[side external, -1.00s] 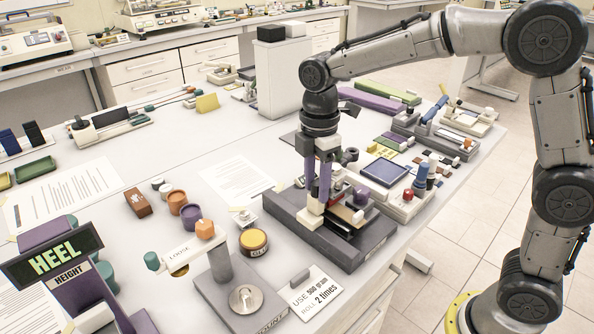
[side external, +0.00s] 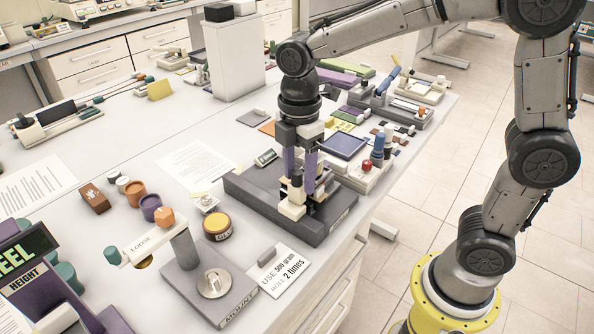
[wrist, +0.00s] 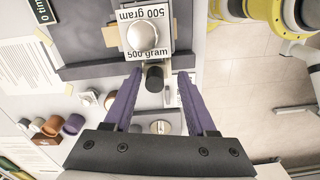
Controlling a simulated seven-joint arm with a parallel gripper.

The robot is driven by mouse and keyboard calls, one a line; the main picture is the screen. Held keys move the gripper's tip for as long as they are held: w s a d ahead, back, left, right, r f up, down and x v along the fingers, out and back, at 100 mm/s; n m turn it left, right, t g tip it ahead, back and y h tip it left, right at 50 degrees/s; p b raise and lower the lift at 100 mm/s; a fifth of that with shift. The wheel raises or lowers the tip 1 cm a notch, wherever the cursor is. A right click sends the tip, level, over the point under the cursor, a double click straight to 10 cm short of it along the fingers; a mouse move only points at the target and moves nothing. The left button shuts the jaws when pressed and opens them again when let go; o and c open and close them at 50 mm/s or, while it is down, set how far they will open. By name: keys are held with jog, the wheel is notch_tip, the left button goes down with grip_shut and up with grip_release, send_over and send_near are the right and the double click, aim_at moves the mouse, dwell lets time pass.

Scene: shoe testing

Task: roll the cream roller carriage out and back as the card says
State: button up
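The dark grey roller bench (side external: 325,228) stands near the table's front edge. On it, the cream roller carriage (side external: 291,209) is mostly hidden by my gripper in the side view. In the wrist view, a white block marked "500 gram" with a silver knob (wrist: 140,36) sits beside a dark upright handle (wrist: 154,78). My gripper (wrist: 160,73) is open, its purple fingers on either side of the handle with visible gaps. The card (side external: 283,271) reads "USE 500 gram, ROLL 2 times". A small counter (wrist: 41,10) shows "0 tim", the rest cut off.
A grey mount (side external: 210,285) with a silver disc and a "LOOSE" arm (side external: 146,241) stands left of the card. A glue tin (side external: 217,226) and small pots (side external: 150,204) stand left of the bench. A blue pad (side external: 343,146) and blue-topped stamps (side external: 377,150) are behind it.

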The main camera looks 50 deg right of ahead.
jog(key=shift+w+r, duration=0.1)
jog(key=shift+r, duration=0.3)
notch_tip(320, 180, up, 13)
dwell(0.4)
jog(key=f, duration=1.4)
jog(key=shift+w, duration=0.25)
grip_shut()
